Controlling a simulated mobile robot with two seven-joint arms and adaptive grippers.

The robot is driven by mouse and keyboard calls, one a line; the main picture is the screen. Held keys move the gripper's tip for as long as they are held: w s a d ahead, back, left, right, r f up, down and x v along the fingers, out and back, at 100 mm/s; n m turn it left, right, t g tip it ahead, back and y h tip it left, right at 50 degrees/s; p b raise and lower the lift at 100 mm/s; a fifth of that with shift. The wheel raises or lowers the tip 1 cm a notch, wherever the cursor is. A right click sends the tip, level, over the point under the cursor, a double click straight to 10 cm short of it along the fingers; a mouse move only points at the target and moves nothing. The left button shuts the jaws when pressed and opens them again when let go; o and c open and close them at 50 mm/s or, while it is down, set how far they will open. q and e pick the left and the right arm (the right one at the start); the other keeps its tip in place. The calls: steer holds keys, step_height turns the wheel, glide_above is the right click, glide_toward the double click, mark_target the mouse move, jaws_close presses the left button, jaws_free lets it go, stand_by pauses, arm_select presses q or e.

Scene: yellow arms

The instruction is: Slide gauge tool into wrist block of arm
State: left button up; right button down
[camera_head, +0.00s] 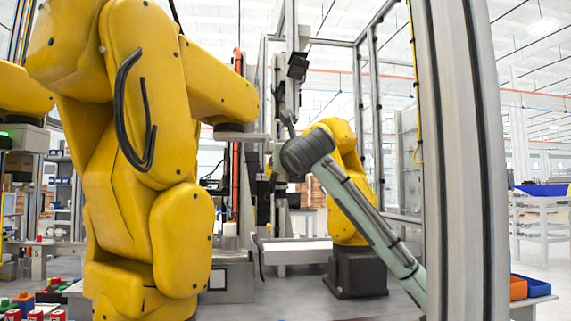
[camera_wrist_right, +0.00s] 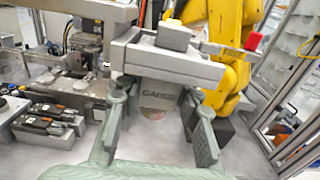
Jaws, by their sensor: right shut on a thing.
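My right gripper (camera_wrist_right: 153,92) is shut on the gauge tool (camera_wrist_right: 160,68), a grey block with a wide top and a lettered front face, held between its two fingers. In the head view my right arm (camera_head: 370,221) reaches up from the lower right, with its dark wrist at the middle. A large yellow arm (camera_head: 135,150) stands at the left and its forearm reaches right. A flat grey piece (camera_head: 240,136) shows below the forearm's end; I cannot tell whether it is the wrist block or part of the tool. My left gripper is out of view.
A second yellow arm (camera_head: 345,180) stands on a dark base behind my right arm; a yellow arm also shows behind the tool in the wrist view (camera_wrist_right: 228,65). A thick metal post (camera_head: 465,160) rises at the right. Black-and-grey fixtures (camera_wrist_right: 45,118) lie at left in the wrist view.

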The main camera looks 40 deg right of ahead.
steer(key=c, duration=1)
jaws_free()
steer(key=shift+s, duration=0.1)
steer(key=v, duration=1.2)
